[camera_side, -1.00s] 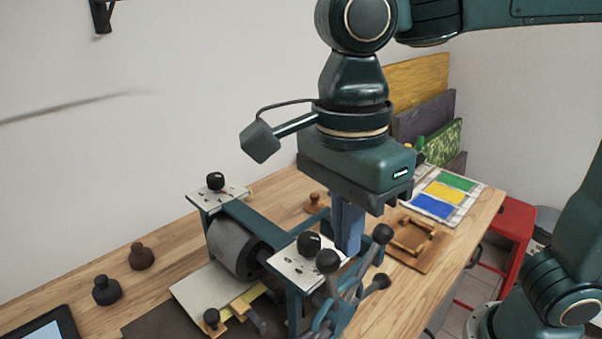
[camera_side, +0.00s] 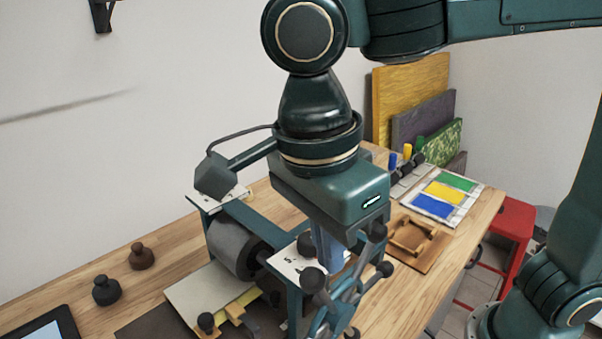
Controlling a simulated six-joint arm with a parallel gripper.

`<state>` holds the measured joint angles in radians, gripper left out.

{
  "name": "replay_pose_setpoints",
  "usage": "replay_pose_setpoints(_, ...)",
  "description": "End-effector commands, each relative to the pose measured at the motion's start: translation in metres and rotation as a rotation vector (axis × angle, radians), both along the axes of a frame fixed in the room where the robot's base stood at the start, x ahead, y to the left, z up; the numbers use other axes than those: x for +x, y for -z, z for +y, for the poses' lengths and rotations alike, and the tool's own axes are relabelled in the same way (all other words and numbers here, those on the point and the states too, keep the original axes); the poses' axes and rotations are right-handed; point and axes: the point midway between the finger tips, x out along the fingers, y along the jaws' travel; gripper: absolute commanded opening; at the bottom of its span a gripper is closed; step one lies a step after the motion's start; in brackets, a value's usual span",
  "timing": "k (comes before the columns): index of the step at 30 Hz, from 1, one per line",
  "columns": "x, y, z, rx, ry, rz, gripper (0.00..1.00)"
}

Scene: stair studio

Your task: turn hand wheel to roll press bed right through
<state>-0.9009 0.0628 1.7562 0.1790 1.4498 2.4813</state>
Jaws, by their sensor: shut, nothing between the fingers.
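The press (camera_side: 294,300) stands on the wooden bench, with a grey roller (camera_side: 232,247) between its side frames. Its bed (camera_side: 150,325) lies under the roller, with a pale sheet (camera_side: 200,292) on it, and extends toward the lower left. The hand wheel (camera_side: 345,296) is on the press's near right side, with black knobs on its spokes. My gripper (camera_side: 328,258) is shut and empty, pointing down at the wheel. Its blue fingers are partly hidden behind a spoke and knobs, so I cannot tell whether they touch the wheel.
Two dark knobbed tools (camera_side: 106,290) and a tablet (camera_side: 48,326) lie at the left. A wooden frame (camera_side: 415,238), a colour-block print (camera_side: 440,197) and ink rollers (camera_side: 405,170) are at the right. A red stool (camera_side: 512,222) stands beyond the bench.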

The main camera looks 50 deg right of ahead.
Motion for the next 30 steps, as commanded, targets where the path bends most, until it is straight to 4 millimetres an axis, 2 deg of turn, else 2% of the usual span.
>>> replay_pose_setpoints(20,0.0,0.006,0.019,-0.014,-0.001,0.0,0.0)
replay_pose_setpoints(30,0.0,0.019,0.046,-0.015,-0.002,0.0,0.0)
